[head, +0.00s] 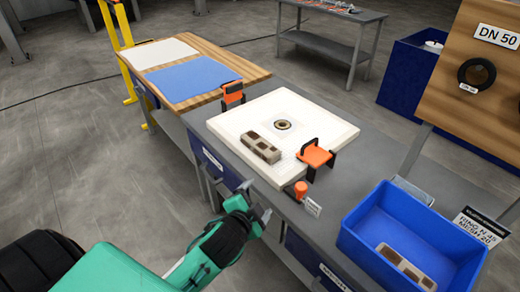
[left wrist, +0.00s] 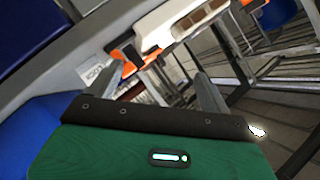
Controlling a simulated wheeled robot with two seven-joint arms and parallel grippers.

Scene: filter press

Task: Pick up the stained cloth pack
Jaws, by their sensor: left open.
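A stained cloth pack (head: 262,148), grey-beige with dark brown patches, lies on the white filter plate (head: 325,127) near its front-left edge, beside the round centre hole. A second, similar stained pack (head: 405,267) lies inside the blue bin (head: 364,236) at the lower right. My left gripper (head: 259,201) is open and empty, in front of the bench edge and below the plate, apart from both packs. My right gripper is not in view.
Orange clamps (head: 315,156) (head: 233,93) sit at the plate's edges, and an orange knob (head: 300,188) is on the bench front. A blue cloth (head: 192,79) and a white cloth (head: 158,53) lie on the wooden top. A DN 50 board (head: 480,45) stands right.

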